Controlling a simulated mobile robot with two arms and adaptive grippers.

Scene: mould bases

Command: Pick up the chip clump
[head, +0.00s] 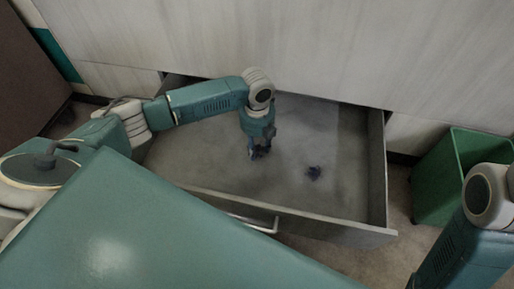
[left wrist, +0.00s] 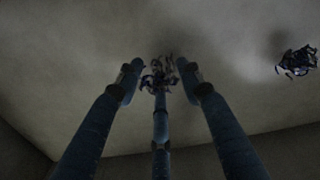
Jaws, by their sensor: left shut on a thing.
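My left gripper (head: 259,152) reaches down into the open drawer. In the left wrist view its fingers (left wrist: 160,82) are shut on a dark, curly chip clump (left wrist: 158,70), which shows between the fingertips. In the head view this clump is mostly hidden by the fingers. A second dark chip clump (head: 313,173) lies apart on the drawer floor to the right of the gripper; it also shows at the right of the left wrist view (left wrist: 297,60). My right arm comes in at the lower right of the head view, but its gripper is out of view.
The open drawer (head: 388,185) has grey walls around the left gripper and a handle (head: 252,224) on its front. A pale cabinet face (head: 330,50) rises behind it. A green bin (head: 436,185) stands to the right. The drawer floor is otherwise mostly clear.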

